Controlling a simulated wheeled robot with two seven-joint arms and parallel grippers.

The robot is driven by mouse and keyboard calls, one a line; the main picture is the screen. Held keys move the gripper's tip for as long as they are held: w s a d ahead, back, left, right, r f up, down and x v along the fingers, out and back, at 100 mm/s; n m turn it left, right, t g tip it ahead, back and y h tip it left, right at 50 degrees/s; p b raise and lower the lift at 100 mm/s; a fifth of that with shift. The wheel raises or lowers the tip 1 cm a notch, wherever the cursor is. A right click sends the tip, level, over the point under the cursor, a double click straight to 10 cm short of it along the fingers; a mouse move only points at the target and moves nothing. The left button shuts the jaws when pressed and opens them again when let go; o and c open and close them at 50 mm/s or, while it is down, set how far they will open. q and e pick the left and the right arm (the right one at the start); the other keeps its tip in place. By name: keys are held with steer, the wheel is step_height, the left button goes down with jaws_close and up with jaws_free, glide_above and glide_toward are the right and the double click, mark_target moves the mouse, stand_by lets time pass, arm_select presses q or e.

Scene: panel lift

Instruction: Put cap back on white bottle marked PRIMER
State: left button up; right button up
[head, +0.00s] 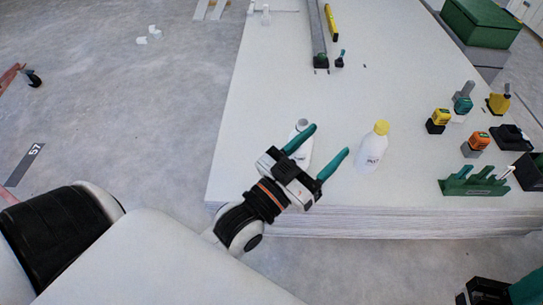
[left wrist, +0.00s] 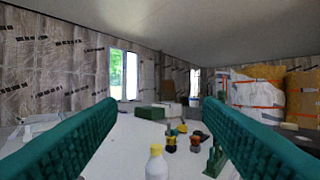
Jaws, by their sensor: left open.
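A white bottle (head: 372,152) with a yellow cap (head: 381,127) stands upright near the front of the white panel stack; its dark lettering is too small to read surely. It also shows in the left wrist view (left wrist: 156,165), low between the fingers. A second white bottle (head: 301,127), with an open-looking neck, stands to its left, partly hidden behind my left gripper. My left gripper (head: 330,140) is open and empty, its green fingers pointing toward the yellow-capped bottle but apart from it. I cannot make out a loose cap.
The panel stack (head: 260,85) is a broad white surface, mostly clear at left and centre. Tape measures (head: 440,117), a green rack (head: 473,184) and other tools crowd its right side. A grey rail (head: 317,35) and yellow level (head: 331,22) lie at the back.

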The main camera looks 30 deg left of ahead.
arm_select(q)
steer(key=s+a+f+m+g+y, duration=0.1)
steer(key=s+f+g+y, duration=0.15)
steer(key=f+g, duration=0.85)
steer(key=s+a+f+m+g+y, duration=0.1)
steer(key=s+f+g, duration=0.4)
steer(key=f, duration=1)
steer(key=w+a+g, duration=0.3)
steer(key=w+a, duration=0.1)
steer(key=w, duration=0.7)
steer(key=w+a+r+n, duration=0.1)
steer(key=w+a+r, duration=0.2)
steer(key=a, duration=0.3)
steer(key=w+a+r+n+g+y, duration=0.1)
steer(key=w+a+r, duration=0.3)
steer(key=w+a, duration=0.2)
steer(key=shift+w+a, duration=0.15)
steer(key=shift+a, duration=0.35)
steer(key=shift+f+y, duration=0.1)
steer(key=shift+y, duration=0.15)
